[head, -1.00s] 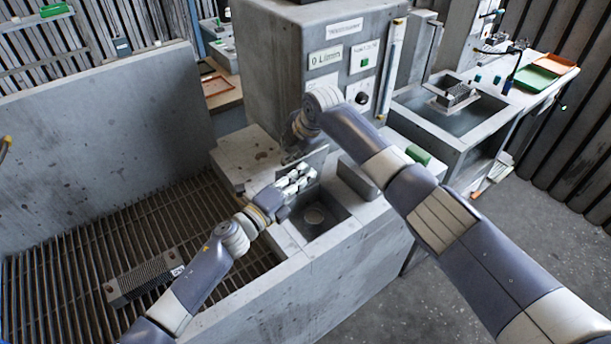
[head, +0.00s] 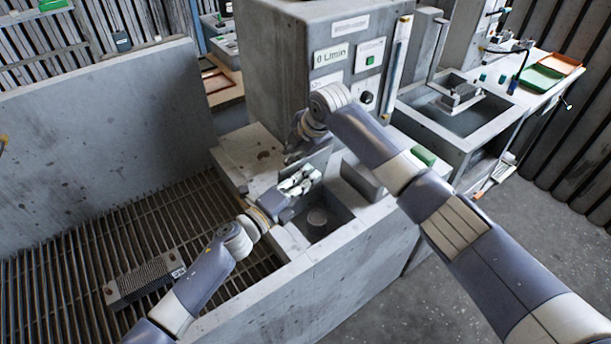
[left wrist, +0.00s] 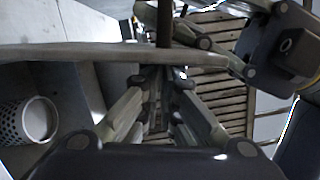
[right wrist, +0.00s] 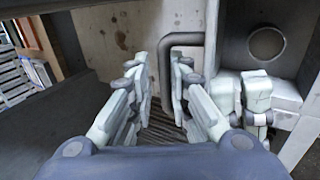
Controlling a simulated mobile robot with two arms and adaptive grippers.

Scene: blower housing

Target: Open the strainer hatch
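The hatch (head: 320,157) is a grey plate standing tilted up at the back of the square well (head: 338,212) in the head view. In the left wrist view its long edge (left wrist: 100,52) crosses just beyond the left fingertips. My left gripper (head: 302,178) is open on the well side; it also shows in the left wrist view (left wrist: 162,85). My right gripper (right wrist: 162,78) is open, with one leg of the dark bent handle (right wrist: 185,39) between its fingers; contact is unclear. The strainer (left wrist: 36,120), a white perforated cylinder, sits in the well.
A tall grey cabinet (head: 285,50) with a flow display stands behind the well. A slotted grating (head: 75,240) with a ribbed block (head: 145,281) lies left. A green block (head: 424,156) is on the right ledge. A sink bench (head: 450,110) stands farther right.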

